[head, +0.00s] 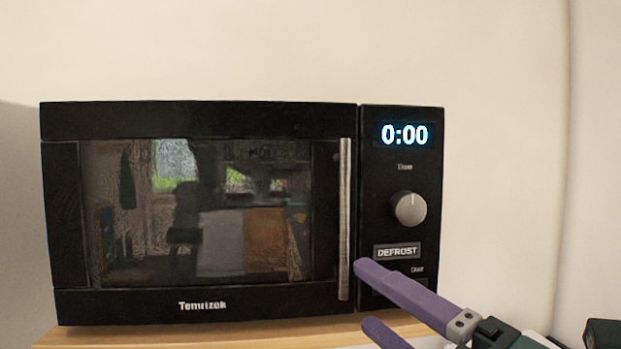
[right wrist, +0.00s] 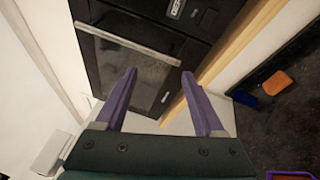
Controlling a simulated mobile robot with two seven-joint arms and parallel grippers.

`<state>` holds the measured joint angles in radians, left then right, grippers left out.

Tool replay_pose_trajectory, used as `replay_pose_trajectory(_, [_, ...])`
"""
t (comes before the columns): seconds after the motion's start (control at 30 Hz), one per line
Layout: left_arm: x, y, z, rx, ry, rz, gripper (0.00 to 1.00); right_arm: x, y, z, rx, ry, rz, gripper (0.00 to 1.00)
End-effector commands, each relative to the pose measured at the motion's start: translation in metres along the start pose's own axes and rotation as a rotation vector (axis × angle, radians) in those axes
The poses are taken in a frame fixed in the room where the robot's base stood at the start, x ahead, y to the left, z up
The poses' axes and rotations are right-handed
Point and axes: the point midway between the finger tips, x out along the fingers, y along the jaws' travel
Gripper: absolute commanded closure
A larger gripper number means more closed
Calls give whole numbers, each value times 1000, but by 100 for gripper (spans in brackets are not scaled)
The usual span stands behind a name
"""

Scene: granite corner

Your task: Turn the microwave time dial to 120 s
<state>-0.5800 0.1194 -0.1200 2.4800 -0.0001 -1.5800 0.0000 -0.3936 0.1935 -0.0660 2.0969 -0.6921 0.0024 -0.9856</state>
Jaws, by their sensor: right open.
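The black microwave (head: 200,120) stands on a wooden surface, with its door shut; it also shows in the right wrist view (right wrist: 100,60). Its display (head: 405,135) reads 0:00. The grey round time dial (head: 409,208) is on the panel below the display, its pointer mark facing up. My right gripper (head: 370,297) has purple fingers and is below and left of the dial, in front of the panel's lower part, touching nothing that I can see. It is open and empty in the right wrist view (right wrist: 163,78). My left gripper is not in view.
The silver door handle (head: 344,220) stands upright between door and panel, close to my right fingertips. The DEFROST button (head: 396,251) is below the dial. The wooden surface (head: 200,336) runs under the microwave. The wall at right is bare.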

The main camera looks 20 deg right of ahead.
Motion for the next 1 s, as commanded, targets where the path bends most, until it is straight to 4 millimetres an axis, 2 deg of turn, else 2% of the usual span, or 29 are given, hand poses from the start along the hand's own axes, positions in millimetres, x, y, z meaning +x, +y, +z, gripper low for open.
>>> replay_pose_trajectory(0.03, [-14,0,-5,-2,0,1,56,-1,14,4,-186,-29,-39,22])
replay_pose_trajectory(0.07, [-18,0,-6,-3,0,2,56,-3,17,6,-310,-48,-69,20])
replay_pose_trajectory(0.2, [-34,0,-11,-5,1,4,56,-14,36,25,-853,-119,-223,20])
replay_pose_trajectory(0.3, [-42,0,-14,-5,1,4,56,-24,48,39,-1151,-149,-334,20])
replay_pose_trajectory(0.4, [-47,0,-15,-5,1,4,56,-32,58,51,-1354,-162,-425,20])
replay_pose_trajectory(0.5, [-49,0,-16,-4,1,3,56,-37,62,58,-1463,-165,-481,20])
replay_pose_trajectory(0.63, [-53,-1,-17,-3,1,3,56,-33,62,63,-1508,-164,-502,20])
replay_pose_trajectory(1.0, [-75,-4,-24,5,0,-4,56,25,49,90,-1504,-165,-501,20])
